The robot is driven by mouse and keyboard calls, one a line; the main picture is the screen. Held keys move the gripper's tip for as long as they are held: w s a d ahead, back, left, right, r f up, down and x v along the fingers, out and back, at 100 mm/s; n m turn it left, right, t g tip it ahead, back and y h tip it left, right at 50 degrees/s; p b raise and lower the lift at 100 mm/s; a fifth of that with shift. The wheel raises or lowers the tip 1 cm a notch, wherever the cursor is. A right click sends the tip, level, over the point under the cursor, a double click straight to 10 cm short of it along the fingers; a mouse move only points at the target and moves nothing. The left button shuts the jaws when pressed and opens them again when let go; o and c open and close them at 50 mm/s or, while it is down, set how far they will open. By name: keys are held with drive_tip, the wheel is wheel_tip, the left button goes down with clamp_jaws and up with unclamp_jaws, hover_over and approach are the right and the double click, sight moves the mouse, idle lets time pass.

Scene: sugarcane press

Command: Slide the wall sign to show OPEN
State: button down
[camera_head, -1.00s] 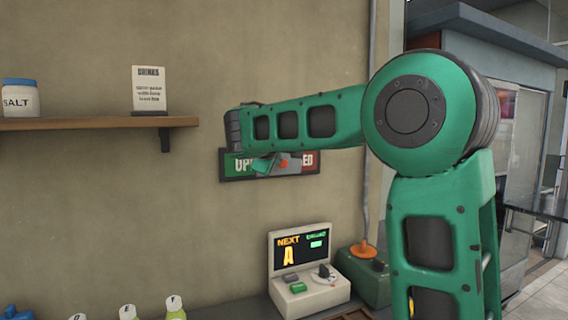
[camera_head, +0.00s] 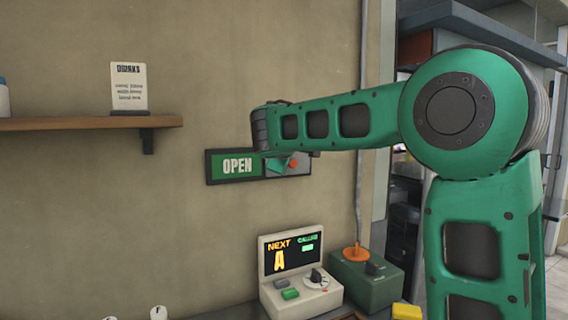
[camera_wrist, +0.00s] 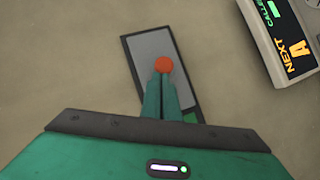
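The wall sign (camera_head: 208,168) is a dark-framed plate on the beige wall. Its left part shows the green OPEN panel (camera_head: 237,166) in full. A grey slider (camera_head: 301,171) with an orange-red knob (camera_head: 293,164) covers the right end. The slider (camera_wrist: 150,45) and knob (camera_wrist: 165,64) also show in the wrist view, with a sliver of green at the lower right. My gripper (camera_wrist: 163,76) has its fingers together, tips right beside the knob; I cannot tell if they touch. In the head view my gripper (camera_head: 286,164) overlaps the slider.
A wooden shelf (camera_head: 70,123) with a drinks card (camera_head: 129,87) is on the wall at left.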

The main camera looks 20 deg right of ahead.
drive_tip(key=shift+d+f, duration=0.1)
drive_tip(key=shift+d, duration=0.15)
drive_tip(key=s+a+r, duration=0.5)
drive_tip(key=s+a, duration=0.3)
drive_tip(key=shift+s+a, duration=0.4)
drive_tip(key=s+d+f+m+g+y, duration=0.1)
drive_tip(key=s+d+f+m+g, duration=0.25)
drive_tip(key=s+d+f, duration=0.5)
drive_tip(key=s+d+f+m+g+y, duration=0.1)
drive_tip(key=s+d+f+m+g, duration=0.4)
drive_tip(key=s+f, duration=0.55)
drive_tip(key=s+a+f+m+g+y, duration=0.1)
drive_tip(key=s+f+m+g+y, duration=0.1)
drive_tip(key=s+f, duration=0.7)
drive_tip(key=s+a+f+m+g+y, duration=0.1)
drive_tip(key=s+f+m+g+y, duration=0.1)
drive_tip(key=s+f, duration=0.6)
drive_tip(key=s+m+y, duration=0.1)
drive_tip(key=s+m, duration=0.1)
drive_tip(key=s, duration=0.3)
drive_tip(key=shift+s+a+f, duration=0.3)
drive_tip(key=shift+f, duration=0.1)
